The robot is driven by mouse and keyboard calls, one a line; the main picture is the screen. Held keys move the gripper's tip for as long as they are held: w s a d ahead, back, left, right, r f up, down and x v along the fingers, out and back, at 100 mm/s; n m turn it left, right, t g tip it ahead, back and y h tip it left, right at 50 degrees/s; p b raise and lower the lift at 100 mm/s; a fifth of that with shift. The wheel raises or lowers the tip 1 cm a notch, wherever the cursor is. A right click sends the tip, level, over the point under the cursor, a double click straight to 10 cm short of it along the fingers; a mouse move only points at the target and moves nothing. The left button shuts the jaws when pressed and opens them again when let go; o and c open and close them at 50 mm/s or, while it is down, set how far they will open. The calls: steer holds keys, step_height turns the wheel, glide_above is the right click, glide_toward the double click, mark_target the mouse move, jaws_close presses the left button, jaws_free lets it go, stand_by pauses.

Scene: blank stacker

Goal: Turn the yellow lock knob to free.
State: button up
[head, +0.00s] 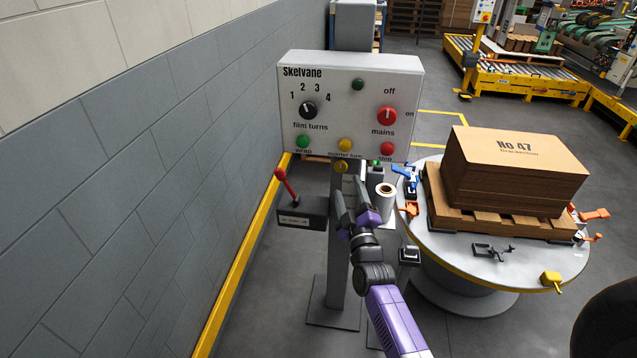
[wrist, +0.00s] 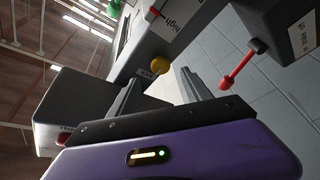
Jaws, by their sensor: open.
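A small round yellow knob (head: 341,167), which I take for the lock knob, sits just below the white Skelvane control panel (head: 350,98) in the head view.
A red-handled lever (head: 286,184) on a dark box stands left of my gripper. A white roll (head: 383,190) is close on the right. A grey wall (head: 150,140) bounds the left.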

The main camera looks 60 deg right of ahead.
mark_target(341, 169)
steer(key=shift+n, duration=0.7)
steer(key=x, duration=0.7)
steer(key=shift+w+d, duration=0.2)
steer(key=shift+w, duration=0.05)
jaws_close()
